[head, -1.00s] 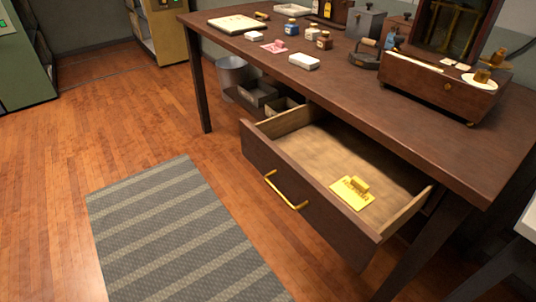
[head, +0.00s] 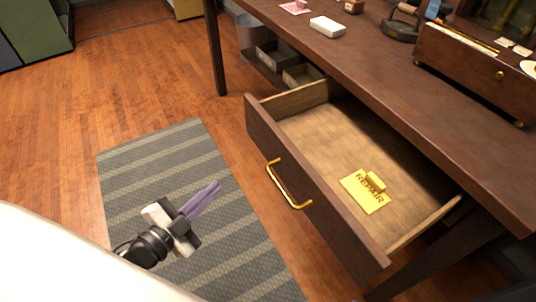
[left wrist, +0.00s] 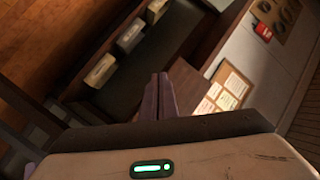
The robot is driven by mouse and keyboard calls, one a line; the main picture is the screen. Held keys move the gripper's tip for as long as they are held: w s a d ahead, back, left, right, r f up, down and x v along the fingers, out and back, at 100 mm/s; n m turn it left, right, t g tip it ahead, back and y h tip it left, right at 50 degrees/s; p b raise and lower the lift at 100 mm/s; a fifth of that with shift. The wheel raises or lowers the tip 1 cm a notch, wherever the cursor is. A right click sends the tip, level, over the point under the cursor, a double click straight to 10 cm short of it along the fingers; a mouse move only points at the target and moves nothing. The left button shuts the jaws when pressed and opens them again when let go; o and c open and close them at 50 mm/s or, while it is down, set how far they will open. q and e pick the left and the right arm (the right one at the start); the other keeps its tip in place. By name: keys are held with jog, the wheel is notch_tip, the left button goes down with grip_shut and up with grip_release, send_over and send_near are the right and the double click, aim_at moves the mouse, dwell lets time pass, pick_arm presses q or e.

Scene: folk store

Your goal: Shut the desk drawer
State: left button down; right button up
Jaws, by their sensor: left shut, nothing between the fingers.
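The desk drawer (head: 318,206) is pulled well out from under the dark wooden desk (head: 400,82). Its front has a curved brass handle (head: 287,186). Inside lies a yellow plate marked REPAIR (head: 365,192) with a small raised grip. My left gripper (head: 216,187) has purple fingers, shut and empty, in front of the drawer and left of the handle, apart from both. Its fingertips also show in the left wrist view (left wrist: 160,78), with dark furniture beyond them. My right gripper is not in view.
A striped grey mat (head: 190,180) lies on the wooden floor in front of the drawer. Grey bins (head: 278,62) stand under the desk. On the desktop are a white box (head: 327,26), an iron (head: 402,22) and a wooden case (head: 470,70).

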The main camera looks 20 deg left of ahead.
pick_arm(q)
notch_tip(320, 180, up, 6)
jog(key=m+h, duration=0.5)
jog(key=m, duration=0.4)
jog(key=m+g+h, duration=0.1)
jog(key=m+h, duration=0.3)
jog(key=m, duration=0.2)
send_near(273, 150)
jog(key=x, duration=0.6)
jog(key=shift+w+d+f, duration=0.1)
jog(key=shift+w+f, duration=0.05)
jog(key=shift+w, duration=0.05)
jog(key=shift+w, duration=0.1)
